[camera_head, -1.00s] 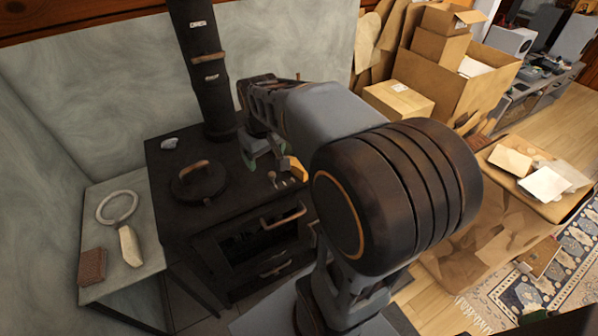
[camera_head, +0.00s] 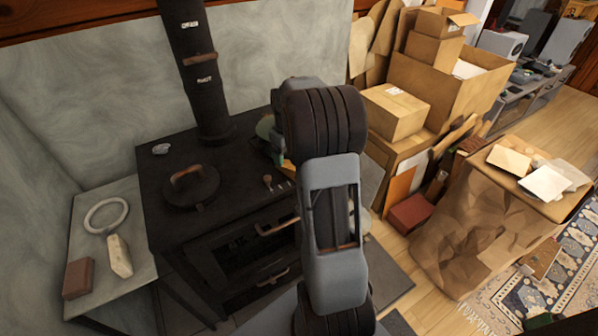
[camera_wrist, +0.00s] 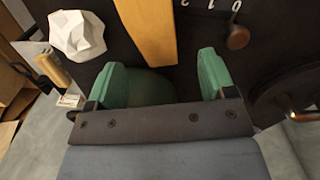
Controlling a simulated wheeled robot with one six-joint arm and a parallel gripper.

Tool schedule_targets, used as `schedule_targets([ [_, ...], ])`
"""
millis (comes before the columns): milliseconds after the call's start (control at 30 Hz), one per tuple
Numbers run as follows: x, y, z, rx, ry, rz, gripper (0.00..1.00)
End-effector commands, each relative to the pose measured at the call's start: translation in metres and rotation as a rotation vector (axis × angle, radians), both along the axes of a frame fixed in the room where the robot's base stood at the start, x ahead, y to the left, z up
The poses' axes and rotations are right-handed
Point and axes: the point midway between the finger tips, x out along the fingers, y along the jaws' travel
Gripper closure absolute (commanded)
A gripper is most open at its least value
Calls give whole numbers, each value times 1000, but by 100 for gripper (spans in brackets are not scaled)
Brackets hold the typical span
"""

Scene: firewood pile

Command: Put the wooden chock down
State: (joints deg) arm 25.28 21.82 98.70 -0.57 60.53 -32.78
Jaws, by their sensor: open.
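The wooden chock (camera_wrist: 147,28) is a yellow-tan wooden piece in the wrist view. Its near end lies between and just beyond the fingertips of my gripper (camera_wrist: 160,62). The green fingers are spread apart with gaps on both sides of the wood, so the gripper does not hold it. The chock appears to rest on the black stove (camera_head: 225,150), near its front knobs; its far end is cut off by the frame. In the head view my arm hides most of the gripper and the chock.
A round lid with a handle (camera_head: 190,186) sits on the stove's left. A white faceted object (camera_wrist: 77,33) is left of the chock in the wrist view. Cardboard boxes (camera_head: 395,110) stand at the right.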

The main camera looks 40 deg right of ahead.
Motion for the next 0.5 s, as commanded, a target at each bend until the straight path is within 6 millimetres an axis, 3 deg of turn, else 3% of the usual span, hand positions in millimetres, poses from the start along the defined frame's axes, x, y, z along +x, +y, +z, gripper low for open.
schedule_targets([
  [167,0,0,-8,0,0,-1,23],
  [500,-1,-3,-50,0,1,-1,23],
])
